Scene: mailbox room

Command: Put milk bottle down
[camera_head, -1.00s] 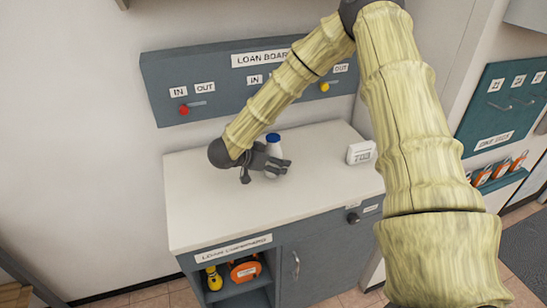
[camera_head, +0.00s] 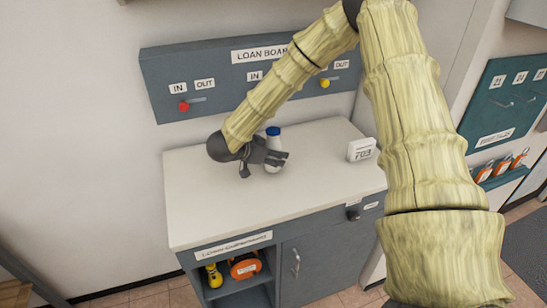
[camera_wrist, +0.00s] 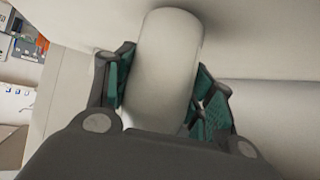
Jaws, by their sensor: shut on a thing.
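The milk bottle (camera_head: 273,144) is white with a blue cap and is upright at the white counter top (camera_head: 210,205). My gripper (camera_head: 272,157) comes from the left and is shut around the bottle's body. In the wrist view the bottle (camera_wrist: 165,60) shows as a pale cylinder between the two green-padded fingers (camera_wrist: 160,92). The gripper hides part of the bottle, and I cannot tell for sure whether its base touches the counter.
A small white block marked 703 (camera_head: 361,149) stands at the counter's right. The loan board (camera_head: 230,95), with red and yellow knobs, hangs behind. The cupboard below has an open shelf (camera_head: 236,284). The counter's left and front are clear.

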